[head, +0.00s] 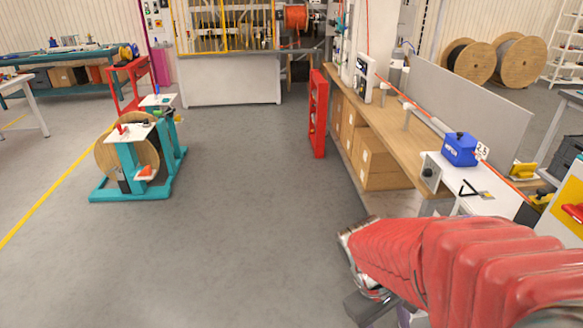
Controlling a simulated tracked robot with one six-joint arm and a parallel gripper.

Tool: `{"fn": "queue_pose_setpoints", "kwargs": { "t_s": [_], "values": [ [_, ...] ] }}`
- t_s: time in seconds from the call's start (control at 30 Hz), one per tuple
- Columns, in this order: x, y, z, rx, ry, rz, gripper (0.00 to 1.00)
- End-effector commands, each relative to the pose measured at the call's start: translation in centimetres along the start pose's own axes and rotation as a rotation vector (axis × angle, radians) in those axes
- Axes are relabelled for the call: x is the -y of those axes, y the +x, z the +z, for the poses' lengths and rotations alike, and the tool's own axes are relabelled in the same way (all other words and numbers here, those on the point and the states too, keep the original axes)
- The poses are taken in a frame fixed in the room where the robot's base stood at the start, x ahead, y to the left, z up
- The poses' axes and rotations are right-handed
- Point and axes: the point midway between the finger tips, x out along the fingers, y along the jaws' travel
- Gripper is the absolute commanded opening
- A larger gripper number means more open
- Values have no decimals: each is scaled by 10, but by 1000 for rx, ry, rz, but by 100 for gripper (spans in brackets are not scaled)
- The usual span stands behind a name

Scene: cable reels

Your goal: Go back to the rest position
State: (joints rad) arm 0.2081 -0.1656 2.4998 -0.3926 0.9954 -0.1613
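My arm, in a red ribbed cover, reaches in from the lower right of the head view. It ends in a silver wrist joint, with a dark grey part below it at the bottom edge. That part (366,309) seems to belong to my gripper, but no fingertips can be made out. Whether it is open, shut or holding anything is hidden. The arm's end is low, over the grey floor in front of the workbench (398,142).
A teal reel stand (132,194) with a wooden reel is on the left floor. A red rack (318,114) stands against the wooden workbench. A blue device (459,149) sits on the white-topped bench at right, near my arm. The middle floor is clear.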

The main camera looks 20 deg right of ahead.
Motion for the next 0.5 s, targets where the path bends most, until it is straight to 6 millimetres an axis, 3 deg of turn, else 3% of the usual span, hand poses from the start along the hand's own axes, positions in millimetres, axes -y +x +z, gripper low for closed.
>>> {"fn": "queue_pose_setpoints", "kwargs": {
  "t_s": [0.3,0.5],
  "values": [
    [36,-66,-32,-293,240,-116,53],
    [54,-110,-40,-457,305,-188,53]
  ]
}}
